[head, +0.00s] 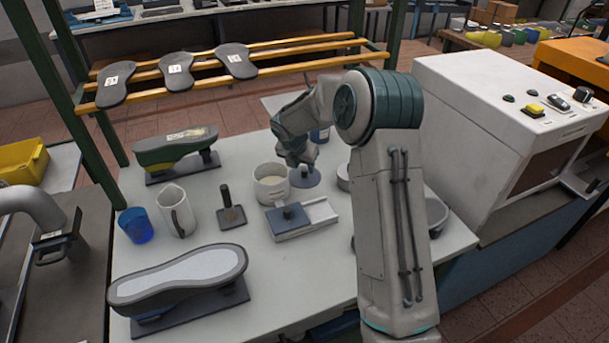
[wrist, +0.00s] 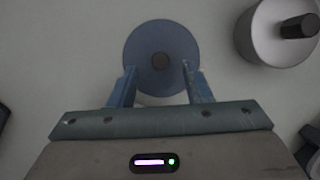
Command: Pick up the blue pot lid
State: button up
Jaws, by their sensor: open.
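In the head view the lid (head: 306,180) shows partly beneath my gripper (head: 299,163), just right of a white pot. Nothing is held.
The white pot (head: 264,190) stands close left of the lid. A blue block on a pale tray (head: 322,212) lies in front. A grey round thing with a black handle (wrist: 280,45) is to the right in the wrist view. A white pitcher (head: 177,212) and blue cup (head: 136,226) stand left.

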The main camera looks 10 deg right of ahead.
aim_at(304, 170)
jog(key=x, duration=0.3)
jog(key=shift+w+f, duration=0.1)
jog(key=shift+f, duration=0.05)
grip_shut()
